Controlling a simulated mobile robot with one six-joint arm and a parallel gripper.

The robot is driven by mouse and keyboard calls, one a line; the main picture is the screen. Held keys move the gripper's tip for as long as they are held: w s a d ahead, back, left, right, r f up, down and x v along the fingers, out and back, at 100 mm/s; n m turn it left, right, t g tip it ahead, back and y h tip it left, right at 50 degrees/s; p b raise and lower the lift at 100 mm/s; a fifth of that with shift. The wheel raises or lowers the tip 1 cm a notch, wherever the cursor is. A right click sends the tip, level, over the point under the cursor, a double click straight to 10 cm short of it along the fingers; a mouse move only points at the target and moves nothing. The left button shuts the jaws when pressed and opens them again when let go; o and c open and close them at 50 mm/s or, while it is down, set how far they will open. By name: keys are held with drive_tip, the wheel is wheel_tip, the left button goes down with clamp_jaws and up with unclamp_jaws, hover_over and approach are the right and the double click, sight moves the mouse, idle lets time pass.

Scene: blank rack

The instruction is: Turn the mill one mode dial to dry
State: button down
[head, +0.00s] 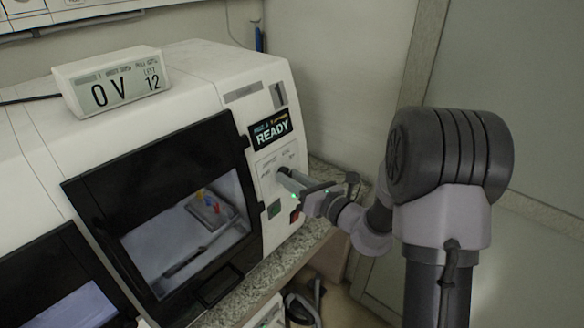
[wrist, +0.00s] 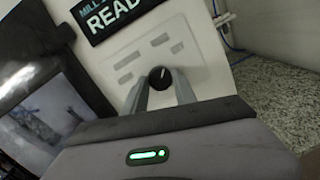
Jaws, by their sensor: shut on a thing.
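Mill one (head: 215,90) is a white machine with a dark-framed window and a "1" on its front. Its mode dial (wrist: 160,77) is a small round black knob with a light pointer mark, on the panel below the READY display. In the wrist view my gripper (wrist: 161,84) has its two grey fingers on either side of the dial, shut on it. The pointer mark leans up and slightly right. The labels around the dial are too small to read. In the head view my gripper (head: 284,175) reaches the panel from the right and hides the dial.
The READY display (head: 271,130) sits above the panel. A green button (head: 274,210) and a red one (head: 295,215) are below my gripper. A small readout box (head: 112,82) stands on top of the machine. A granite counter (head: 262,275) runs along the front.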

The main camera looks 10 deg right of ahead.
drive_tip(key=m+p, duration=0.3)
drive_tip(key=p, duration=0.1)
drive_tip(key=shift+r+h, duration=0.15)
drive_tip(key=shift+h, duration=0.15)
drive_tip(key=shift+m, duration=0.3)
drive_tip(key=c, duration=1)
unclamp_jaws()
drive_tip(key=p+v, duration=0.1)
drive_tip(key=v, duration=1.6)
drive_tip(key=shift+s, duration=0.2)
